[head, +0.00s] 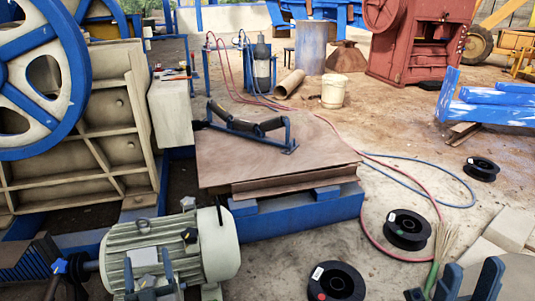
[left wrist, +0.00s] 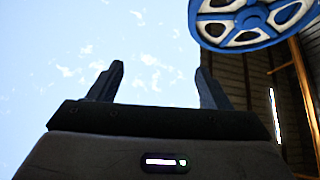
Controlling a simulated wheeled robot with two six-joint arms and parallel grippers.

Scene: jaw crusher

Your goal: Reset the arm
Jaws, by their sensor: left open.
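My left gripper (head: 150,278) is low in the head view, in front of the grey-green electric motor (head: 170,245). In the left wrist view my left gripper (left wrist: 160,90) points up at the bright sky, its two dark fingers wide apart with nothing between them. My right gripper (head: 468,283) is at the bottom right of the head view, two blue fingers apart with a gap between them. No object shows between its fingers, though its lower part is cut off by the frame edge.
A wooden board on a blue frame (head: 275,160) carries a roller bracket (head: 250,127). Black spools (head: 408,230) and hoses lie on the ground to the right. A green-handled brush (head: 436,262) is beside my right gripper. The crusher's blue-rimmed wheel (head: 78,75) stands at left.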

